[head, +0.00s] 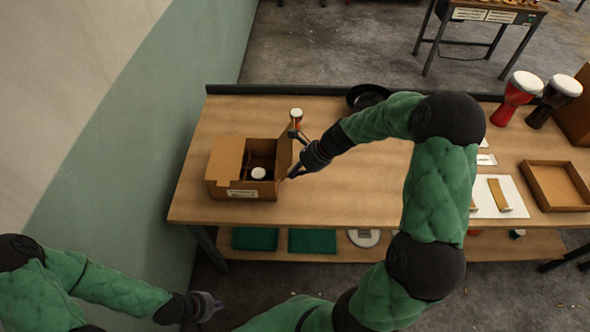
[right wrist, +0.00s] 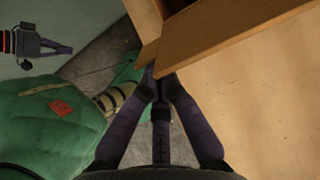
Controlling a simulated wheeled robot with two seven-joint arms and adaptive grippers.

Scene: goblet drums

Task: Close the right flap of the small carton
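The small carton (head: 233,192) stands on the left part of the table, open at the top, with a white-topped drum (head: 258,173) inside. Its left flap (head: 226,157) is folded outward. Its right flap (head: 285,152) stands raised along the right side. My right gripper (head: 294,154) is beside the right flap, on its outer side, fingers apart and empty. In the right wrist view its fingertips (right wrist: 158,78) are close to the cardboard edge (right wrist: 205,42); contact is unclear. My left gripper (head: 214,306) hangs in front of the table, empty, its fingers seeming apart.
A small drum (head: 296,114) stands behind the carton's right side. A black round object (head: 367,96) is at the back edge. A shallow cardboard tray (head: 557,186) and larger drums (head: 517,98) are at the right. A wall (head: 130,150) is on the left. Table centre is clear.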

